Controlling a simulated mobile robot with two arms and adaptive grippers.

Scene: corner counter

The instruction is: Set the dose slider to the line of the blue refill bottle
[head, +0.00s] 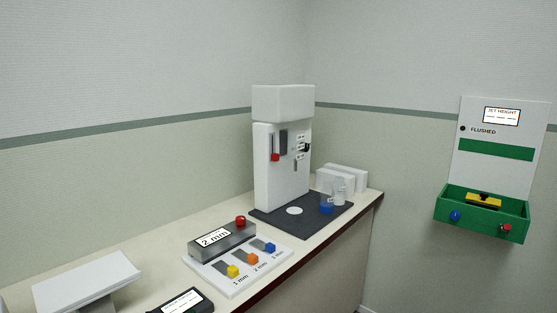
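A white dispenser (265,180) stands at the back of the counter. A red slider knob (275,157) sits low in a vertical slot at the left of its front. A dark panel (284,141) is beside it. Small labelled lines (300,139) are on the right part, with a black knob (307,147) beside them; their text is too small to read. I cannot tell which knob is the dose slider. A clear bottle with a blue lower part (327,207) stands on the dark mat (268,223), right of the dispenser. Neither gripper is in view.
White boxes (345,176) stand behind the bottle. A green wall station (482,213) is on the right. A white stand (87,280) is front left.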

